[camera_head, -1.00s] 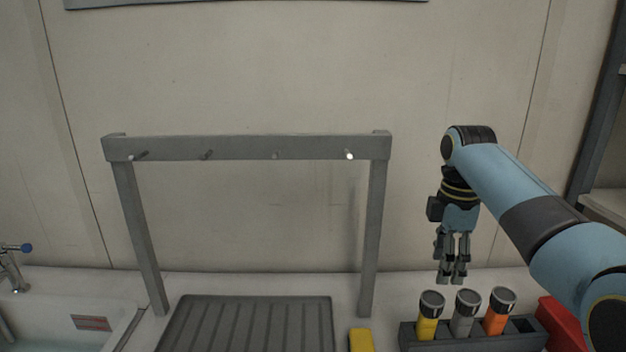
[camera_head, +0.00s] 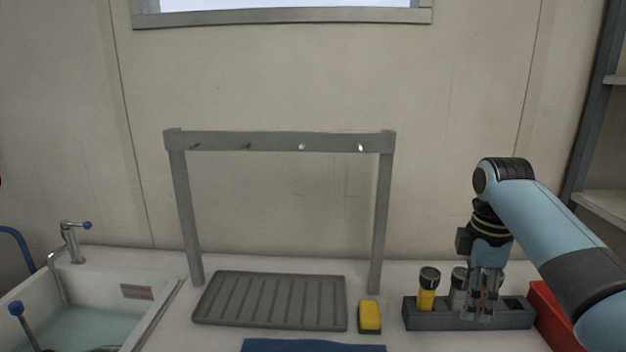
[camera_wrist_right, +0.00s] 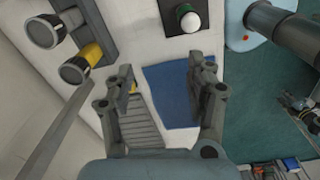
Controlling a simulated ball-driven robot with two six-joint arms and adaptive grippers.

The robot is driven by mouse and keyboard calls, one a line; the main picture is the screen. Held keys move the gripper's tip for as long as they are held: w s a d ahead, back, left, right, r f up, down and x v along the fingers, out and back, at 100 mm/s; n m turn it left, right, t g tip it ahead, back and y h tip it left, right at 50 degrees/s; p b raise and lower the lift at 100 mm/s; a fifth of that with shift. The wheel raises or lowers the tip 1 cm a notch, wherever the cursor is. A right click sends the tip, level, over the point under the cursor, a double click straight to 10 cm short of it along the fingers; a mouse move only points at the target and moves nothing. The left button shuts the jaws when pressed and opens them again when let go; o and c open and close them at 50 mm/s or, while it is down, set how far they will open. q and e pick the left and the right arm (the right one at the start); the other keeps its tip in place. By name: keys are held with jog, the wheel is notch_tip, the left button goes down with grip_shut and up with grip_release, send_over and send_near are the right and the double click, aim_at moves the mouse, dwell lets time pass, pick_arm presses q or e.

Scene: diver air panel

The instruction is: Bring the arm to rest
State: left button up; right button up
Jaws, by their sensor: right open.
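My right gripper (camera_head: 483,312) hangs with its fingers pointing down, in front of the grey torch holder (camera_head: 425,320) at the right of the counter. Its fingers are apart and empty in the right wrist view (camera_wrist_right: 161,66). A yellow torch (camera_head: 427,292) and a grey torch (camera_head: 458,285) stand in the holder. The gripper largely covers the orange torch behind it. I cannot tell from the head view how far the fingers are from the holder.
A grey rack with pegs (camera_head: 280,142) stands behind a ribbed drain tray (camera_head: 270,298). A yellow sponge (camera_head: 370,315), a blue mat (camera_head: 312,346) and a red bin (camera_head: 550,310) are nearby. A sink (camera_head: 150,310) is at left. A white-green knob (camera_wrist_right: 188,18) shows in the wrist view.

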jog(key=s+f+m+t, duration=0.1)
jog(key=s+f+m, duration=0.25)
jog(key=s, duration=0.45)
jog(key=s+f+m+t, duration=0.15)
jog(key=s+m, duration=0.25)
jog(key=s, duration=0.4)
jog(key=s+r+m+t, duration=0.1)
jog(key=s+r+m, duration=0.2)
jog(key=s, duration=0.5)
jog(key=s+r+m, duration=0.3)
jog(key=s+r, duration=0.1)
jog(key=s, duration=0.4)
notch_tip(320, 180, down, 41)
jog(key=s+d+g+b, duration=0.2)
jog(key=b, duration=1.2)
pick_arm(q)
notch_tip(320, 180, down, 24)
jog(key=s+b, duration=0.1)
jog(key=b, duration=0.9)
jog(key=shift+s+f, duration=0.25)
jog(key=shift+s, duration=0.05)
pick_arm(e)
jog(key=s+f, duration=0.9)
jog(key=f, duration=0.4)
jog(key=s+f, duration=0.9)
jog(key=f, duration=0.4)
jog(key=shift+s+d+f+m+g+h, duration=0.35)
jog(key=shift+m+h, duration=0.05)
jog(key=shift+m, duration=0.05)
